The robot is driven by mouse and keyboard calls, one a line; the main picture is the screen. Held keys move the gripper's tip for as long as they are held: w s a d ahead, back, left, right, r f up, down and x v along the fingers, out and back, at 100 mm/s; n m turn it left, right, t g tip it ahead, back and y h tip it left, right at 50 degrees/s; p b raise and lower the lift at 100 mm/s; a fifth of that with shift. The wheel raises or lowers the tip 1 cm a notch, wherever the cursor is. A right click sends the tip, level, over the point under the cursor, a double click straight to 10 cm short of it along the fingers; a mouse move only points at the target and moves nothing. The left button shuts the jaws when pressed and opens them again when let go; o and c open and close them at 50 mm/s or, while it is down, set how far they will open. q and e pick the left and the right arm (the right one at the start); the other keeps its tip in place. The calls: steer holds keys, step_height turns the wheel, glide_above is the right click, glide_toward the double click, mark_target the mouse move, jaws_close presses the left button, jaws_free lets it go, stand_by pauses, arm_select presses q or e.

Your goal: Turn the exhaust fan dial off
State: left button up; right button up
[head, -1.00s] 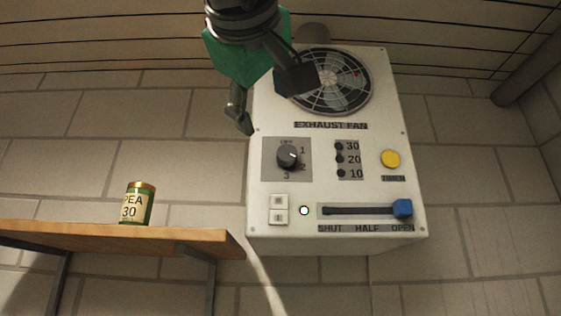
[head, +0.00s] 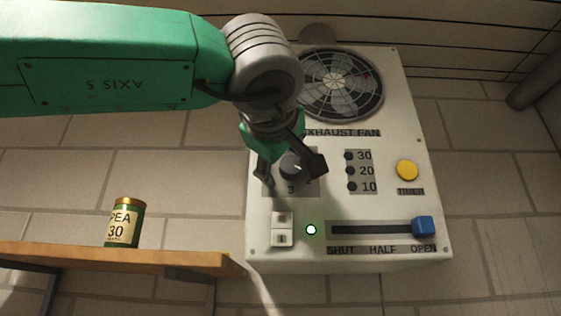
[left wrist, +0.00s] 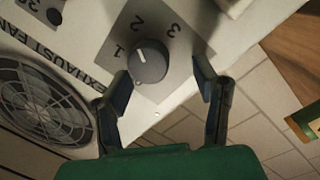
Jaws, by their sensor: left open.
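The exhaust fan dial (head: 291,166) is a dark round knob on a grey plate, on the white control panel (head: 385,135). In the left wrist view the dial (left wrist: 149,61) shows with the numbers 1, 2 and 3 around it. Its pointer setting is not clear, and the OFF label is hidden or unreadable. My left gripper (head: 291,173) is open in front of the dial, its fingers to either side of it in the head view. In the wrist view the gripper (left wrist: 161,78) has the dial nearer its left finger. Contact is not visible. My right gripper is out of view.
The fan grille (head: 340,84) is above the dial. A white rocker switch (head: 282,229), a lit green lamp (head: 311,230), a blue slider (head: 423,226) at OPEN and a yellow timer button (head: 407,170) are nearby. A PEA can (head: 125,222) stands on a wooden shelf (head: 120,258) at left.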

arm_select(q)
steer(key=shift+w+d, duration=0.15)
steer(key=shift+d, duration=0.45)
steer(key=shift+w+d, duration=0.15)
steer(key=shift+d, duration=0.4)
steer(key=shift+w+d+f, duration=0.1)
steer(key=shift+w+d, duration=0.3)
steer(key=shift+d, duration=0.05)
steer(key=shift+a, duration=0.4)
steer(key=c, duration=0.3)
steer(key=shift+a, duration=0.45)
steer(key=c, duration=0.7)
steer(key=shift+a, duration=0.15)
steer(key=shift+c, duration=0.6)
steer(key=shift+d, duration=0.3)
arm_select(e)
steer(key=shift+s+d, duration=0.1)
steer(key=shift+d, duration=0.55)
